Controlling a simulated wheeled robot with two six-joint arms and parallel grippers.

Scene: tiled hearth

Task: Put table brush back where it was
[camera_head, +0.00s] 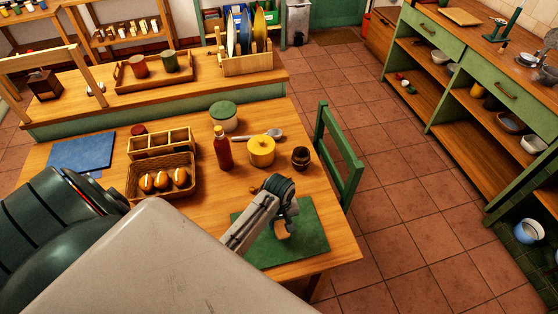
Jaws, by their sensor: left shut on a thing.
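My left gripper (286,222) is over the green mat (312,246) at the near right of the wooden table. It is shut on a small tan thing (284,231), which I take to be the table brush. Only a little of it shows below the jaws; the rest is hidden by the gripper. I cannot tell whether it touches the mat. My right gripper is not in view.
Behind are a divided wooden box (160,144) and green-lidded crock (223,116). A green chair (341,160) stands at the right edge.

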